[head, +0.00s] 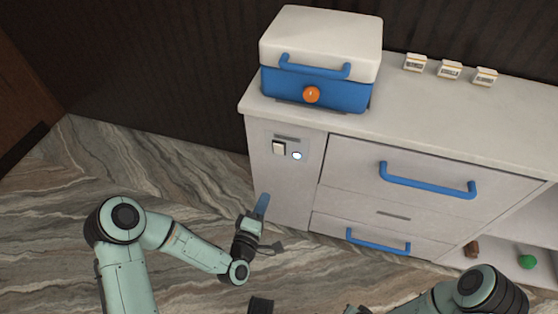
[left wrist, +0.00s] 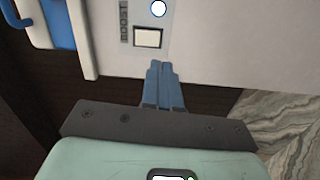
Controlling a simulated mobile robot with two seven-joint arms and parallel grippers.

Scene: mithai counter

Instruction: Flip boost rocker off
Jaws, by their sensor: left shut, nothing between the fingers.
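The boost rocker (head: 279,147) is a small cream switch on the white front panel at the left end of the counter. My left gripper (head: 263,203) is shut and empty, in front of the panel and lower than the rocker. In the left wrist view its blue fingertips (left wrist: 161,68) are together and point toward the rocker, apart from it in the picture. My right arm shows at the bottom right; its fingers are not clearly visible.
A white and blue lidded box (head: 318,88) with an orange knob (head: 311,95) stands on the counter above the panel. Drawers with blue handles (head: 427,181) are to the right. Several small label blocks (head: 449,70) stand at the back. Marble floor is clear at left.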

